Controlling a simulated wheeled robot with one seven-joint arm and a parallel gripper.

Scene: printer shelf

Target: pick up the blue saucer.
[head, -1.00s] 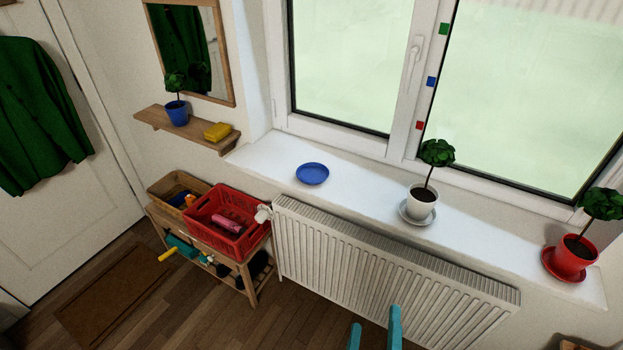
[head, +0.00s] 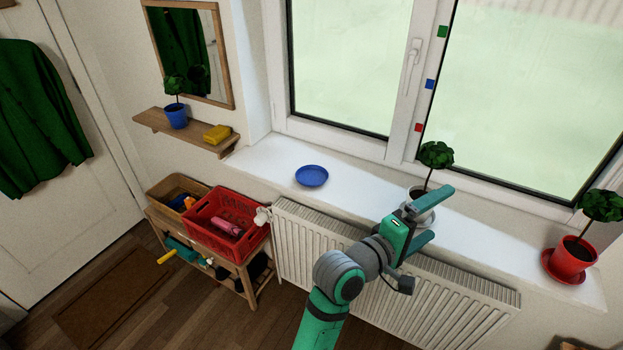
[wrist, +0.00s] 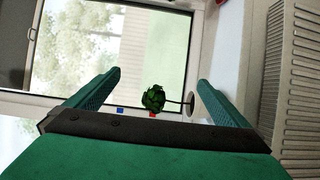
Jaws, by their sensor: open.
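The blue saucer (head: 312,176) lies flat and empty on the left part of the white windowsill (head: 270,157) in the head view. My gripper (head: 437,215) is open and empty, to the right of the saucer, above the radiator and the sill's front edge. In the head view it partly hides the white potted plant (head: 437,155). In the wrist view the open fingers of my gripper (wrist: 158,88) stand wide apart, with a plant's green crown (wrist: 153,98) showing between them, farther off. The saucer is not seen in the wrist view.
A red pot (head: 571,257) with a plant stands on a red saucer at the sill's right end. A radiator (head: 300,235) is below the sill. A red crate (head: 227,222) sits on a wooden rack at left. A shelf (head: 160,122) holds a blue pot (head: 177,114) and a yellow cloth-like item (head: 217,134).

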